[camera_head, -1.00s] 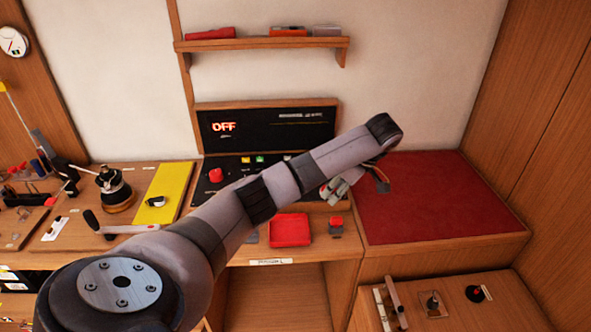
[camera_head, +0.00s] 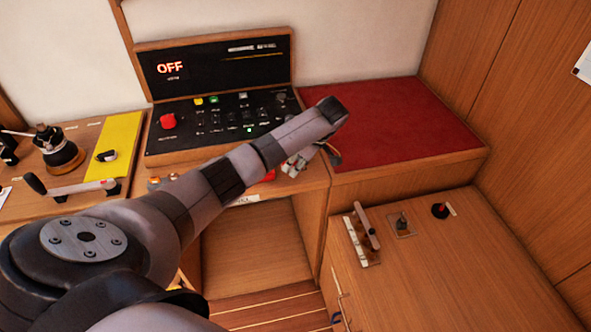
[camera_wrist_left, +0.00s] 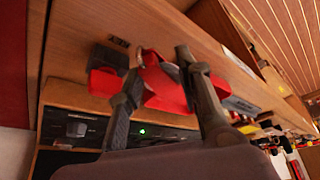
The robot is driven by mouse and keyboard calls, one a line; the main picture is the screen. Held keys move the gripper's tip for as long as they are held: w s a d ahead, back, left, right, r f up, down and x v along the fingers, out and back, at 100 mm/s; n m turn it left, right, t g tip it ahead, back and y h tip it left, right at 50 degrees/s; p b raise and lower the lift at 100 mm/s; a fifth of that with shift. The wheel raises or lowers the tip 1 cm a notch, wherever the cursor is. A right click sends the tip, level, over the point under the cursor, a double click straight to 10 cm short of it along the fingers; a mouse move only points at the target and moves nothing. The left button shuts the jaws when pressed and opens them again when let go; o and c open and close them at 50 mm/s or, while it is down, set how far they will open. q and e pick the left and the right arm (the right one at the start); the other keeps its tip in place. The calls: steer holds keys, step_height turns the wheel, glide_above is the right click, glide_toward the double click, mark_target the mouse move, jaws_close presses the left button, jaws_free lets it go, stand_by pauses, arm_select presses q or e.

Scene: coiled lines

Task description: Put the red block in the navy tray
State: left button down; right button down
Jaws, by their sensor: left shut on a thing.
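My left gripper (camera_head: 295,165) is over the front ledge below the console in the head view, mostly behind my arm. In the left wrist view its fingers (camera_wrist_left: 157,64) are shut on the red block (camera_wrist_left: 160,82). Behind the block is a red tray (camera_wrist_left: 104,83), so their edges merge. A dark tray (camera_wrist_left: 240,105), which looks like the navy one, lies to the right of the red tray in the wrist view. My arm hides it in the head view, where only a bit of the red tray (camera_head: 268,176) shows. My right gripper is not in view.
The console (camera_head: 215,120), with an OFF display, stands behind the ledge. A red-topped surface (camera_head: 400,125) lies to the right. A dark base (camera_wrist_left: 108,58) sits left of the red tray in the wrist view. A lower cabinet (camera_head: 440,270) has levers and knobs.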

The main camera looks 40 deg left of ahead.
arm_select(q)
steer(key=shift+f, duration=1.7)
steer(key=shift+f, duration=0.1)
steer(key=c, duration=1.2)
jaws_free()
steer(key=shift+o, duration=0.2)
